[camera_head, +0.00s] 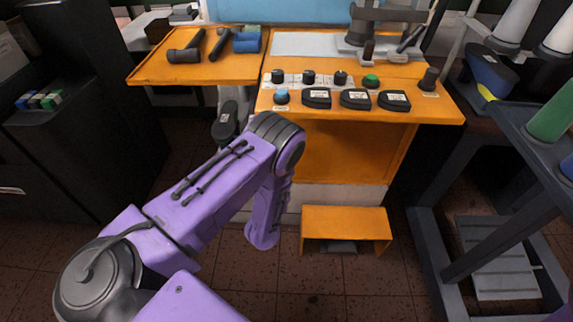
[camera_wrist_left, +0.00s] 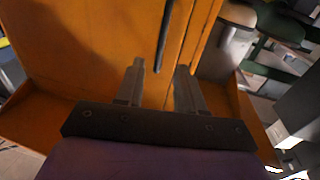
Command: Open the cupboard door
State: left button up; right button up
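The orange cupboard stands under the workbench, and part of its front (camera_head: 345,150) shows in the head view. In the left wrist view, an orange door panel (camera_wrist_left: 85,45) fills much of the picture. A long dark bar handle (camera_wrist_left: 165,38) runs along it, near an edge on the right. My left gripper (camera_wrist_left: 160,72) is open, its two fingers apart. The handle's lower end appears between the fingertips in the picture; I cannot tell whether they touch it. In the head view, my purple left arm hides this gripper. My right gripper is out of view.
The orange benchtop (camera_head: 435,108) holds knobs, several black blocks and a green button (camera_head: 371,80). An orange step stool (camera_head: 345,217) stands on the floor before the cupboard. A grey rack (camera_head: 440,220) stands right and a dark cabinet (camera_head: 80,150) left.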

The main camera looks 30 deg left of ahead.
pick_arm(q)
jog(key=x, duration=0.8)
jog(key=shift+w+a, duration=0.3)
jog(key=shift+w, duration=0.05)
jog(key=shift+c, duration=0.3)
grip_shut()
